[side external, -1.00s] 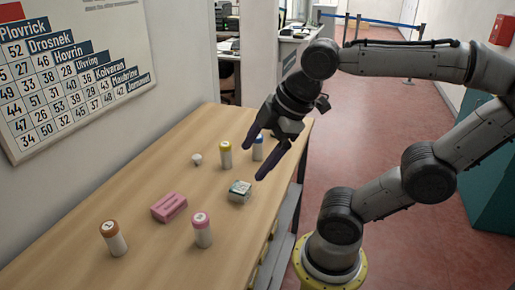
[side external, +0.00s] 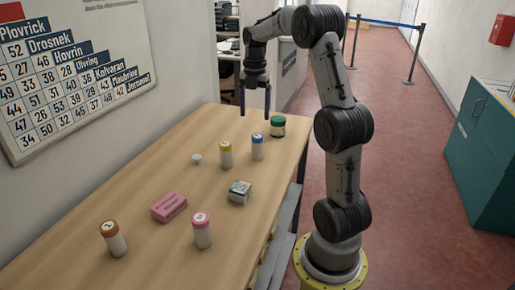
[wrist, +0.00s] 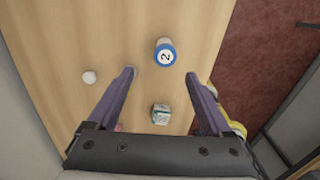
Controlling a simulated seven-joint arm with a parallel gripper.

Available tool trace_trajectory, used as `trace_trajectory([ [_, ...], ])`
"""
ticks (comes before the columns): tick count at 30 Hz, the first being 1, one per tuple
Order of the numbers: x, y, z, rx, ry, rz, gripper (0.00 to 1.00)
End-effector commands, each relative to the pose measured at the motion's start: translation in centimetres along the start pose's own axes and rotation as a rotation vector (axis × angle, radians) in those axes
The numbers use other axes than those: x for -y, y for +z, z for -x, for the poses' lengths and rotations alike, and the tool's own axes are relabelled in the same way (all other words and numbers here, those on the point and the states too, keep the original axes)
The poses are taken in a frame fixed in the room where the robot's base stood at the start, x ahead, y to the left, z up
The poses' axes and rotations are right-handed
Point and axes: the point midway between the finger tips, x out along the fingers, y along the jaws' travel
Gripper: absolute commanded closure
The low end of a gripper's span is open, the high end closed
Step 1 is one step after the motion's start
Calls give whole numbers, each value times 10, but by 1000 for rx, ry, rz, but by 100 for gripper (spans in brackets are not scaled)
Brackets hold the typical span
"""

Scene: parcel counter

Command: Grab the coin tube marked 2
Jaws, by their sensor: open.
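The coin tube marked 2 (wrist: 165,54) has a blue cap with a white disc bearing the number. It stands upright, and its blue cap and white body show in the side view (side external: 258,147). My gripper (side external: 254,112) points down, open and empty, above the far part of the table. In the wrist view, the tube's cap lies just beyond the gap between the fingertips (wrist: 160,73), roughly centred. The fingers are apart from the tube.
On the wooden table (side external: 120,185) stand a yellow-capped tube (side external: 226,155), a green-lidded jar (side external: 277,127), a small box (side external: 239,192), a small white object (side external: 196,159), a pink block (side external: 169,207), a pink-capped tube (side external: 202,231) and a brown-capped tube (side external: 113,239).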

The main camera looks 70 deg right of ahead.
Motion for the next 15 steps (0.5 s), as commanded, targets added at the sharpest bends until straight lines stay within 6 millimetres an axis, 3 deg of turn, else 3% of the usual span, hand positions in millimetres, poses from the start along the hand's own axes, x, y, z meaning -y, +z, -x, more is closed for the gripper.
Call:
trace_trajectory([
  [5, 13, 10, -16, -16, -14, -40, 16],
  [15, 13, 8, -76, -16, -14, -39, 16],
])
